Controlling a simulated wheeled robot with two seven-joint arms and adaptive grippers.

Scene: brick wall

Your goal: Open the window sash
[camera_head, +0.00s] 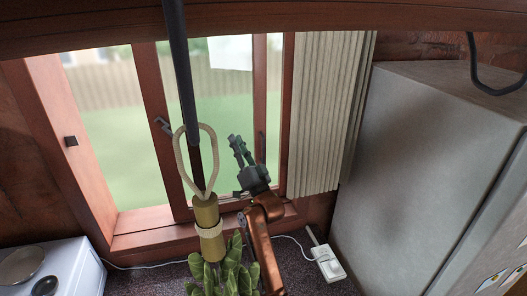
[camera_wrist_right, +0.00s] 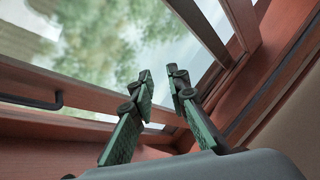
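The window sash (camera_head: 153,110) has a red-brown wooden frame and glass, in the middle left of the head view. A dark handle (camera_head: 163,125) sits on its upright, and another dark fitting (camera_head: 262,146) is on the upright farther right. My right gripper (camera_head: 236,146) is in front of the right part of the window, to the right of the first handle. Its green fingers stand apart with nothing between them, also in the wrist view (camera_wrist_right: 161,72). That view shows a dark bar handle (camera_wrist_right: 57,102) on a wooden rail, left of the fingers. My left gripper does not show.
A large grey cabinet (camera_head: 410,160) fills the right. A white power strip (camera_head: 328,262) lies below. A white stove (camera_head: 75,262) is at lower left.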

